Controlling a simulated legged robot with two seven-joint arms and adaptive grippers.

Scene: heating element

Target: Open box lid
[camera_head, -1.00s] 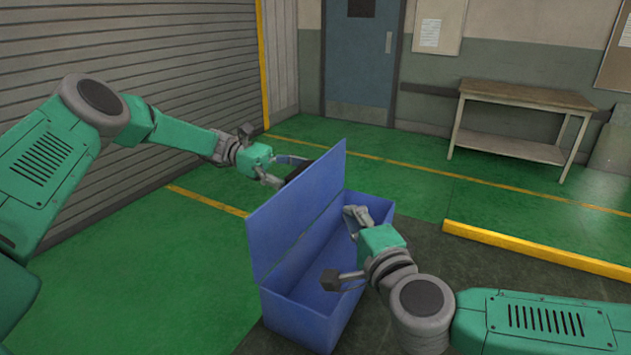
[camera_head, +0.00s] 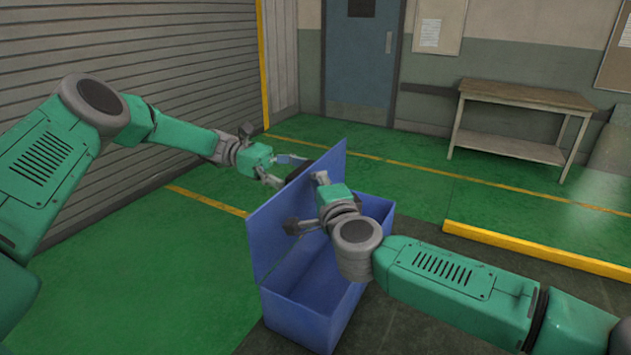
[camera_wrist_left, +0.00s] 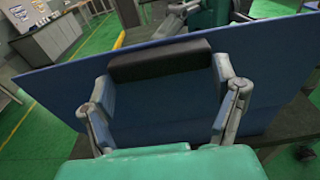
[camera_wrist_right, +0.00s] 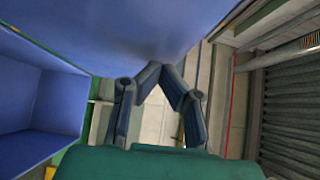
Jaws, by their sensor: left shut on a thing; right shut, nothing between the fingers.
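My left gripper (camera_head: 290,170) is on the lid's outer side, shut on the black handle (camera_wrist_left: 160,60) near the far top edge. In the left wrist view the fingers lie at either end of the handle. My right gripper (camera_head: 318,178) is shut and empty at the lid's inner face, near its upper edge. In the right wrist view its fingertips (camera_wrist_right: 165,72) are close to the blue panel; I cannot tell whether they touch.
A wooden table (camera_head: 522,97) stands at the back right, well away from the box. A grey shutter wall (camera_head: 190,60) is at the left. The green floor left of the box is clear.

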